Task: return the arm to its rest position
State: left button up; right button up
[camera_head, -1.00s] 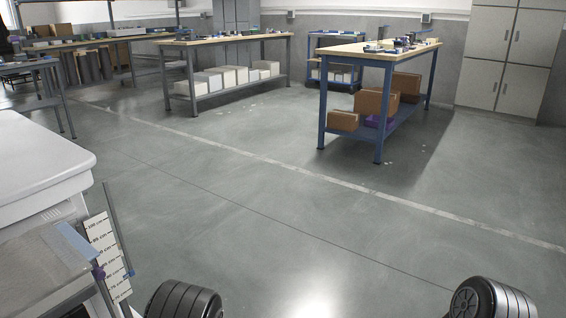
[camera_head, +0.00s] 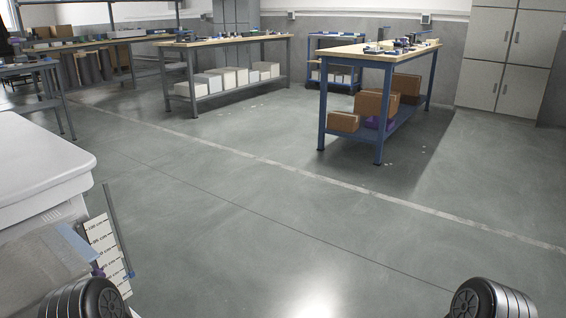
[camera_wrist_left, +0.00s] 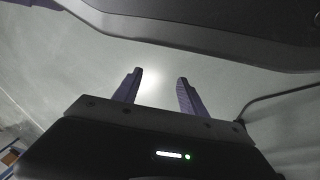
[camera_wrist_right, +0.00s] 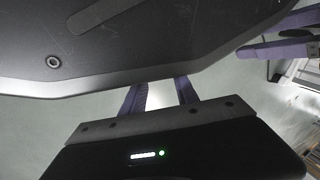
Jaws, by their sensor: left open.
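My left gripper (camera_wrist_left: 160,75) shows in the left wrist view with its two purple fingers apart and nothing between them. My right gripper (camera_wrist_right: 160,95) shows in the right wrist view with its fingers apart and an empty gap between; its tips are hidden behind a dark link of mine. Purple finger-like parts also reach in at that view's upper right; I cannot tell for certain whose they are. In the head view only black ribbed parts of my arms show, at the bottom left and bottom right; neither gripper is clearly visible there.
A white rounded unit (camera_head: 40,165) stands close at the left, with a centimetre scale board (camera_head: 105,245) and a translucent-looking cover (camera_head: 40,265) by it. A blue workbench (camera_head: 386,55) with cardboard boxes (camera_head: 373,103) stands further off. The floor (camera_head: 290,235) ahead is clear.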

pick_arm(q)
jog(key=s+d+r+p, duration=0.1)
jog(key=s+r+p, duration=0.1)
jog(key=r+p, duration=1)
jog(key=s+d+r+m+g+h+p, duration=0.1)
jog(key=s+r+p, duration=0.1)
jog(key=r+p, duration=1)
jog(key=s+d+r+p, duration=0.2)
jog(key=r+p, duration=1.1)
jog(key=r, duration=0.1)
jog(key=shift+s+r+g, duration=0.15)
jog(key=shift+g, duration=0.25)
pick_arm(e)
jog(key=s+a+r, duration=0.1)
jog(key=r, duration=1.7)
jog(key=s+r, duration=0.2)
jog(key=r, duration=1.7)
jog(key=shift+s+a+r+n+g+y, duration=0.15)
jog(key=shift+a+n+g+y, duration=0.15)
jog(key=shift+a+g, duration=0.1)
